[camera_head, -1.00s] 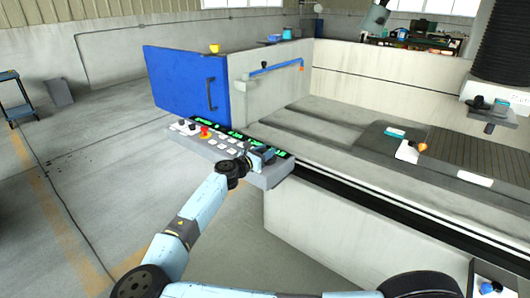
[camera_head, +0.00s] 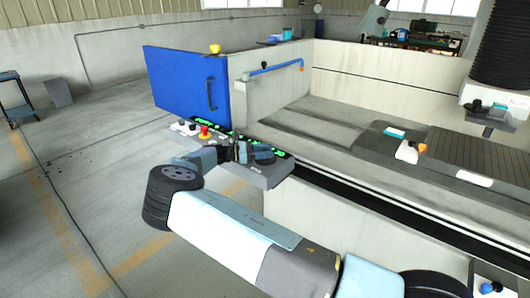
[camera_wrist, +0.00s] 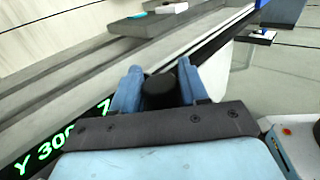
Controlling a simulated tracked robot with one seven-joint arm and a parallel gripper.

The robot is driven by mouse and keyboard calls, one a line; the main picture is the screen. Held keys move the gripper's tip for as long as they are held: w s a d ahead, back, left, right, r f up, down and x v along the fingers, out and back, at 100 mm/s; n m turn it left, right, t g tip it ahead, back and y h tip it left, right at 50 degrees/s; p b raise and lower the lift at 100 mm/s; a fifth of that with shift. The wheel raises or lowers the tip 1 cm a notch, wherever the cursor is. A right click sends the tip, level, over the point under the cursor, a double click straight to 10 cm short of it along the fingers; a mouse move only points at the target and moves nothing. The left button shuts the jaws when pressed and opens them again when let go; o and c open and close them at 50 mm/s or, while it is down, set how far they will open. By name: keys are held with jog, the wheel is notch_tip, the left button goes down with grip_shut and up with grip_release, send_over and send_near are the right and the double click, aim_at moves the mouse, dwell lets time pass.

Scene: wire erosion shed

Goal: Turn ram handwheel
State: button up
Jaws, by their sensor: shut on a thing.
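The ram handwheel (camera_head: 264,157) is a dark round part at the right end of the control panel (camera_head: 272,177). In the wrist view a short black round knob (camera_wrist: 158,94), which I take to be the handwheel's grip, stands between the two blue fingers. My gripper (camera_wrist: 159,82) is shut on this knob. In the head view my gripper (camera_head: 246,152) reaches in from the left, low over the panel, and partly hides the wheel. How far the wheel is turned I cannot tell.
The panel carries a red button (camera_head: 205,132), knobs and green readouts. A blue door (camera_head: 185,82) stands behind it. The floor at left is open.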

jog(key=shift+w+a+m+g, duration=0.15)
jog(key=shift+m+g, duration=0.15)
jog(key=shift+g, duration=0.2)
jog(key=o, duration=0.9)
jog(key=shift+o, duration=0.2)
jog(key=shift+f, duration=0.1)
jog(key=s+a, duration=0.1)
jog(key=a, duration=1.2)
jog(key=shift+a, duration=0.35)
